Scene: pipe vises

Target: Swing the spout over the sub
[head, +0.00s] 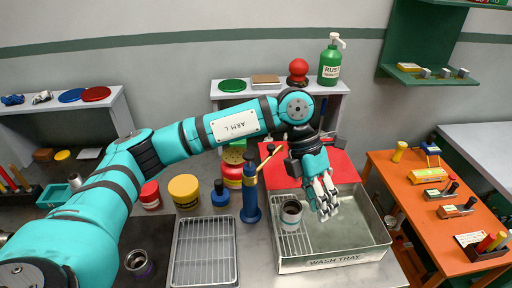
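The sub looks to be the short grey cylinder with a dark open top (291,212), upright in the left part of the wash tray (330,262). My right gripper is out of view.
A wire rack tray (205,252) lies left of the pump. Yellow (184,191) and red (150,195) containers stand behind it. A red mat (342,168) lies behind the wash tray. An orange bench (440,205) with tools stands right. The tray's right half is empty.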

